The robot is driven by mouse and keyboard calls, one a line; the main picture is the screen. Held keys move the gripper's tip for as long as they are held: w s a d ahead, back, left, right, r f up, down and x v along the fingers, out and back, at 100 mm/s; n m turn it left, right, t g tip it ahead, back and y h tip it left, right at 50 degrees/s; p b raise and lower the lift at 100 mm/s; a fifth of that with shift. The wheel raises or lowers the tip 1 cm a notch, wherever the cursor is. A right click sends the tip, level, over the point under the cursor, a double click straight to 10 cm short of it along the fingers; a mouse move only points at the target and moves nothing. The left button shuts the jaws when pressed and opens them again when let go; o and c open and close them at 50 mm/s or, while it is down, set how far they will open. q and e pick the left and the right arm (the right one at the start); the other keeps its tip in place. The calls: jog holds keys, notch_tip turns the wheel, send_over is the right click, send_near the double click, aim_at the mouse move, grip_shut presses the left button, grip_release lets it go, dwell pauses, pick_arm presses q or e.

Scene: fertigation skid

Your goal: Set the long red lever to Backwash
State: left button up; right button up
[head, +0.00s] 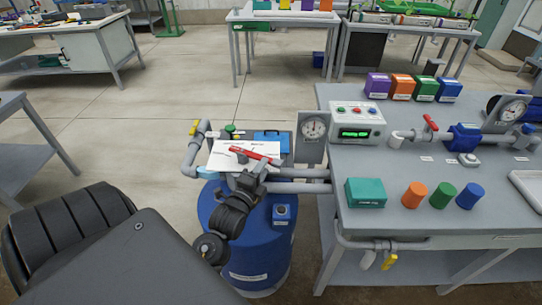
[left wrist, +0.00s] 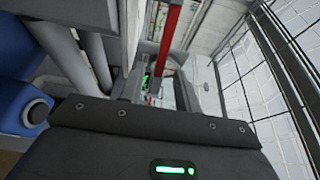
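The long red lever (head: 252,153) lies across a white label plate (head: 222,160) above the blue tank. Its left end is slightly farther from me than its right end. The plate's print is too small to read, so I cannot tell which mark it points at. My left gripper (head: 256,171) is just on the near side of the lever, at its right half. In the left wrist view the red lever (left wrist: 171,35) crosses beyond the fingers (left wrist: 157,92), which stand apart with background showing between them. I cannot tell whether they touch the lever. My right gripper is out of view.
The blue tank (head: 252,255) stands below, with grey pipes (head: 300,187) running to the workbench at right. Open floor lies behind.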

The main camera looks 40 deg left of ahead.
pick_arm(q)
jog(key=x, duration=0.6)
jog(key=shift+w, duration=0.2)
grip_shut()
